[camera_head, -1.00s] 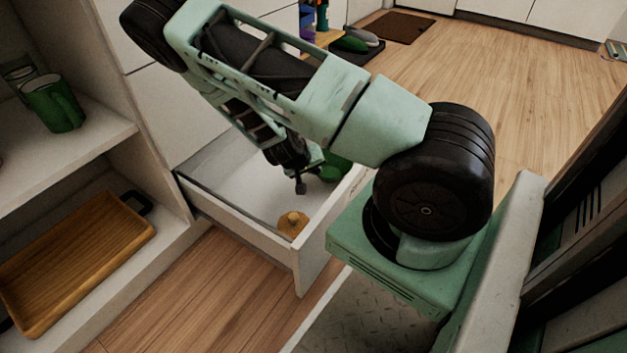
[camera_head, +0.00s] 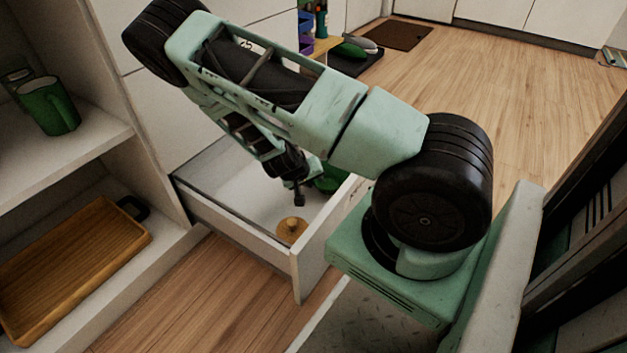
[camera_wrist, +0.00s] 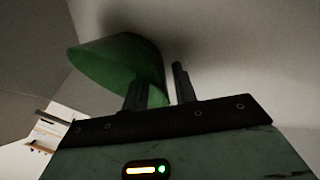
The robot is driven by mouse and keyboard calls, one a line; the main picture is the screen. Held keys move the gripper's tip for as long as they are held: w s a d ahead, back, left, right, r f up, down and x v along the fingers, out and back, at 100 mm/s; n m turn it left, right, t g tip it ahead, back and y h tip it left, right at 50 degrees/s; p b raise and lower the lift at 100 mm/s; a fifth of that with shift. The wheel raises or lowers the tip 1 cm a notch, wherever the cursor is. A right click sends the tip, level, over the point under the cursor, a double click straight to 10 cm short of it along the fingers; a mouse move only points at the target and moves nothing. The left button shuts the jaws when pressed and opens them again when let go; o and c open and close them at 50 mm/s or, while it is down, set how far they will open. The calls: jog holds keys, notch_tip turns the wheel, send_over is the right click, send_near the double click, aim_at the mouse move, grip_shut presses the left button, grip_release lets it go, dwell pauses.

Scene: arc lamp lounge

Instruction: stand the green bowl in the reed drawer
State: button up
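The green bowl (camera_head: 328,182) is inside the open white drawer (camera_head: 238,232), near its far right side, partly hidden by my arm. In the wrist view the bowl (camera_wrist: 112,62) has its base close to the pale drawer floor, with a dark shadow beside it. Whether it fully rests there I cannot tell. My gripper (camera_head: 300,198) reaches down into the drawer. In the wrist view its fingers (camera_wrist: 160,92) are apart and straddle the bowl's near edge, one overlapping the bowl and one just outside it, with a visible gap.
A tan lidded or knobbed object (camera_head: 291,231) lies in the drawer's front corner. Left are shelves with a green mug (camera_head: 48,106) and a wooden tray (camera_head: 70,265). A dark mat with green items (camera_head: 354,48) lies behind.

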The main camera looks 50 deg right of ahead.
jog(key=s+a+r+n+y+p, duration=0.1)
jog(key=a+r+n+y+p, duration=0.15)
jog(key=a+r, duration=0.75)
jog(key=s+a+r+n+y+p, duration=0.1)
jog(key=a+r+n+y+p, duration=0.15)
jog(key=a+r, duration=0.7)
jog(key=s+a+r+n+y+p, duration=0.1)
jog(key=a+r+y+p, duration=0.25)
jog(key=a, duration=1.15)
jog(key=s+a+r+n, duration=0.2)
jog(key=s+r+n, duration=0.2)
jog(key=s+r, duration=0.3)
jog(key=s+a+r+n, duration=0.3)
jog(key=s+r+n, duration=0.2)
jog(key=r, duration=0.4)
jog(key=shift+s+r+h+b, duration=0.25)
jog(key=shift+s+h+b, duration=0.15)
jog(key=shift+s, duration=0.5)
